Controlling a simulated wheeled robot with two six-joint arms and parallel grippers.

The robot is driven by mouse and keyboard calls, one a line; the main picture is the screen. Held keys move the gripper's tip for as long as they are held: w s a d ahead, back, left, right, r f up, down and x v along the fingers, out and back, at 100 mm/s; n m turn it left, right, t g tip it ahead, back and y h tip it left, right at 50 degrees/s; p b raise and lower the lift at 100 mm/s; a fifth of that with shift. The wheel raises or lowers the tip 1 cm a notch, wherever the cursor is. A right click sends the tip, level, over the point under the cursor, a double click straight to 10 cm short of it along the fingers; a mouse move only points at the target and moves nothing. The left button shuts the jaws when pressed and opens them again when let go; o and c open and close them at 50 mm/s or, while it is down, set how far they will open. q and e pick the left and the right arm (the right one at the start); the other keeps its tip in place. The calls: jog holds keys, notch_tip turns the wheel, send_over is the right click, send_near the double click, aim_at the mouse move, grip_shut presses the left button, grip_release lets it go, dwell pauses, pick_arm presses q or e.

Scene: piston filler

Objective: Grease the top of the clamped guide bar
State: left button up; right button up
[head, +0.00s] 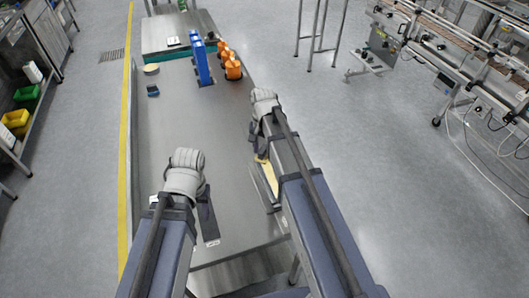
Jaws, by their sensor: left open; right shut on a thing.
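A tall blue piece (202,62) stands upright near the far end of the grey bench, with orange pieces (232,66) close on its right. I cannot tell for sure which part is the clamped guide bar. My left gripper (188,157) is open over the nearer left part of the bench, well short of the blue piece. Its fingertips are hard to make out. No grease can be made out on anything.
A round tan-topped item (151,69) and a small dark blue item (153,90) lie at the bench's far left. A dark strip (208,217) lies beside my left arm. A yellowish item (267,174) shows beside my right arm. The bench middle (220,130) is clear.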

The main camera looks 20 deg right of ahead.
jog(key=shift+w+r+p, duration=0.15)
jog(key=shift+r+p, duration=0.55)
jog(key=shift+p, duration=0.15)
pick_arm(q)
notch_tip(320, 180, up, 6)
jog(key=p, duration=0.4)
pick_arm(e)
notch_tip(320, 180, up, 4)
jog(key=shift+r, duration=0.25)
notch_tip(320, 180, up, 3)
jog(key=p, duration=0.3)
jog(key=shift+p, duration=0.3)
pick_arm(q)
notch_tip(320, 180, up, 3)
jog(key=shift+f, duration=0.1)
